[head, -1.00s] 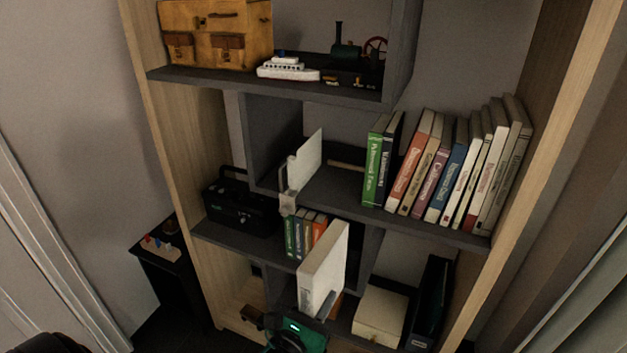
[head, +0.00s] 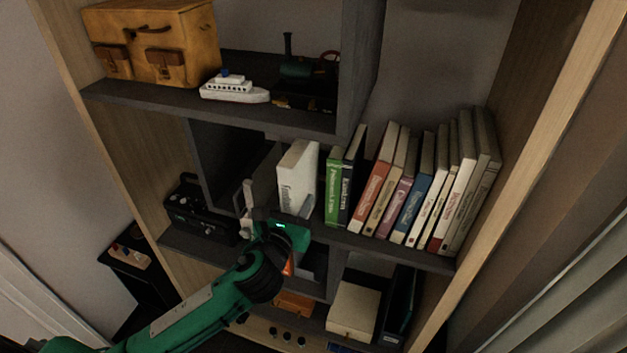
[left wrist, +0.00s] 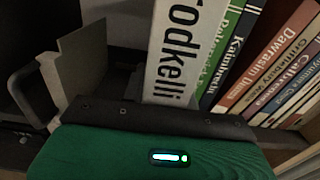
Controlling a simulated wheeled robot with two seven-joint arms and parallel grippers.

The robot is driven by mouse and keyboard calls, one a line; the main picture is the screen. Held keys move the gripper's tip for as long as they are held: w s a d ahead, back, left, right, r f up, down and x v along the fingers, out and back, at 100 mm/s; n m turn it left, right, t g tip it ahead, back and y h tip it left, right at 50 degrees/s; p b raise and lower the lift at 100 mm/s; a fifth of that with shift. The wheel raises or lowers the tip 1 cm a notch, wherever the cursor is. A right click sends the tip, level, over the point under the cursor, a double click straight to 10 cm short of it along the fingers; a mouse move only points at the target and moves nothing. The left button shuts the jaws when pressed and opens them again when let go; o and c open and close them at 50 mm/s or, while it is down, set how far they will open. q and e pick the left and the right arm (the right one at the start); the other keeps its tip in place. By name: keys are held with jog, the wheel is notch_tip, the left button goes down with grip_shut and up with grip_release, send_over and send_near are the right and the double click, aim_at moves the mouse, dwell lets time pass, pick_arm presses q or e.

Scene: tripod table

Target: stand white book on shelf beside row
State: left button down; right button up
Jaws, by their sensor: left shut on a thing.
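The white book (head: 297,178) is upright, spine towards me, in the gripper (head: 290,212) of my left arm. It is at the middle shelf (head: 395,247), just left of the green book (head: 333,190) that begins the row (head: 415,190). In the left wrist view the spine of the white book (left wrist: 182,50) shows large letters, close beside the green book (left wrist: 222,55). I cannot tell whether they touch or whether the book's foot rests on the shelf. My right gripper is out of view.
A light grey upright piece, perhaps a bookend (head: 246,222), stands left of the white book. Above are a toy ship (head: 235,90) and a wooden case (head: 155,45). A dark radio (head: 195,208) and a cream box (head: 353,310) are lower. The shelf divider (head: 358,70) hangs overhead.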

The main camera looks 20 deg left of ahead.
aim_at(313, 184)
pick_arm(q)
jog(key=w+p, duration=0.1)
jog(key=w, duration=0.4)
jog(key=w+p, duration=0.1)
jog(key=w, duration=0.4)
jog(key=shift+d+r, duration=0.1)
jog(key=shift+d, duration=0.1)
notch_tip(313, 184, down, 3)
jog(key=shift+f+p, duration=0.1)
jog(key=shift+p, duration=0.25)
jog(key=shift+f, duration=0.2)
jog(key=shift+f, duration=0.15)
jog(key=c, duration=1.1)
grip_release()
